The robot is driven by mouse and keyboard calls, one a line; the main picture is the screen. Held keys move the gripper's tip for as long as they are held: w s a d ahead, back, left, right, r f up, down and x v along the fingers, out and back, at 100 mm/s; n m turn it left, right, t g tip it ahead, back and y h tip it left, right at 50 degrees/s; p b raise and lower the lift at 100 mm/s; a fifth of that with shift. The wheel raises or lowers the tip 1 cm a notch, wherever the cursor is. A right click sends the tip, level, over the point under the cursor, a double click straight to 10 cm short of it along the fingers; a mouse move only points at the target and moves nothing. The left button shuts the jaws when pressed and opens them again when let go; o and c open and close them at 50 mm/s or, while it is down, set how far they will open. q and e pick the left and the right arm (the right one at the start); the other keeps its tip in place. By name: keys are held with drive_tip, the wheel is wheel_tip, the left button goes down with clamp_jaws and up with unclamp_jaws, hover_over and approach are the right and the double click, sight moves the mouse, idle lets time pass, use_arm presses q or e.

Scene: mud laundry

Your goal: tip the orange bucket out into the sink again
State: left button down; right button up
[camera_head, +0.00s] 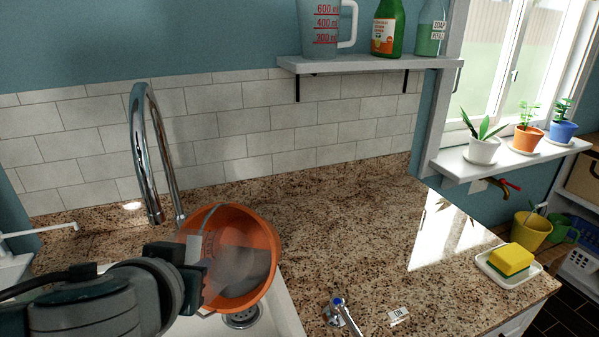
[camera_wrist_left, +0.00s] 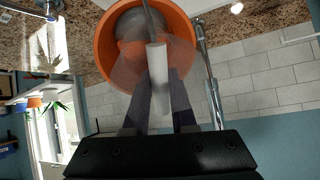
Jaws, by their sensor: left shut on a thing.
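The orange bucket (camera_head: 268,240) is tilted on its side above the white sink (camera_head: 287,312), its open mouth turned toward the head camera. A grey patch shows inside it; I cannot tell whether it is liquid or shadow. The sink drain (camera_head: 241,319) shows just below the bucket. My left gripper (camera_head: 197,278) is shut on the bucket at its left side. In the left wrist view, the gripper fingers (camera_wrist_left: 163,95) close around the pale grip of the bucket's handle (camera_wrist_left: 157,65), with the bucket (camera_wrist_left: 104,48) beyond. A hazy translucent patch lies beside the fingers. My right gripper is not in view.
A tall chrome faucet (camera_head: 142,130) stands just behind the bucket. A sponge (camera_head: 511,258) lies on a dish further right. A shelf (camera_head: 370,64) hangs above. The middle counter is clear.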

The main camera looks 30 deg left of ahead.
use_arm(q)
drive_tip(key=shift+s+d+t, duration=0.1)
drive_tip(key=shift+s+t, duration=0.05)
drive_tip(key=shift+t, duration=0.15)
drive_tip(key=shift+b, duration=0.35)
drive_tip(key=shift+s+d+f+b, duration=0.1)
drive_tip(key=shift+s+f+b, duration=0.2)
drive_tip(key=shift+b, duration=0.25)
drive_tip(key=shift+s+d+t+y+b, duration=0.1)
drive_tip(key=shift+s+t+y+b, duration=0.3)
drive_tip(key=shift+b, duration=0.35)
drive_tip(key=shift+s, duration=0.1)
drive_tip(key=shift+s+t+b, duration=0.1)
drive_tip(key=shift+t+b, duration=0.2)
drive_tip(key=shift+d, duration=0.1)
